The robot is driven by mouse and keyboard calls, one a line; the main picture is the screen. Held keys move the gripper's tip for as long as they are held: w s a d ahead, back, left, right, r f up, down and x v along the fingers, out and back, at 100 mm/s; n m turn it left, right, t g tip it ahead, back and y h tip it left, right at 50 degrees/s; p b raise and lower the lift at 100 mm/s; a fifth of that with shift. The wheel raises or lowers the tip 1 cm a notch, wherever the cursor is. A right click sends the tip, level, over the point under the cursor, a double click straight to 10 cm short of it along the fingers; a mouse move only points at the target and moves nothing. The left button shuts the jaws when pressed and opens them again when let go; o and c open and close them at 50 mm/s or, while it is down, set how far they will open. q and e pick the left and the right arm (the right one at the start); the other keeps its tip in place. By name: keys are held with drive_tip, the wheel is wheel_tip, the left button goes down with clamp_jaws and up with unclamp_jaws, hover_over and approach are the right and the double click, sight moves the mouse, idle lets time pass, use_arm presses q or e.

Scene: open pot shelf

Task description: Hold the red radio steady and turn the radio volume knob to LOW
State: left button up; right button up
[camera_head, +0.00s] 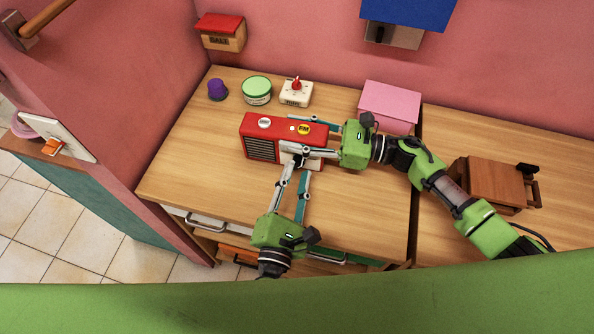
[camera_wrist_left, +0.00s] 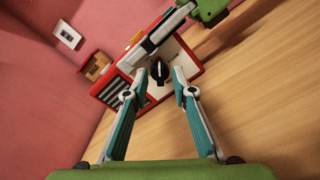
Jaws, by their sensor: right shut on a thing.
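The red radio (camera_head: 262,132) stands on the wooden table, with a dark grille and round white and yellow badges on top. My right gripper (camera_head: 288,132) comes from the right and is shut on the radio, one finger at its back and one across its front. My left gripper (camera_head: 299,162) is at the radio's front, its fingers apart. In the left wrist view the dark volume knob (camera_wrist_left: 160,72) on the radio's pale front panel lies between the fingertips, with a gap visible on each side.
Behind the radio are a purple cup (camera_head: 217,91), a green-lidded tub (camera_head: 257,91), a white timer with a red knob (camera_head: 296,93) and a pink box (camera_head: 389,104). A brown wooden box (camera_head: 492,184) is at right. The table's left part is clear.

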use_arm(q)
drive_tip(key=shift+w+d, duration=0.2)
drive_tip(key=shift+w, duration=0.45)
clamp_jaws()
drive_tip(key=shift+m, duration=1.5)
unclamp_jaws()
drive_tip(key=shift+s, duration=0.15)
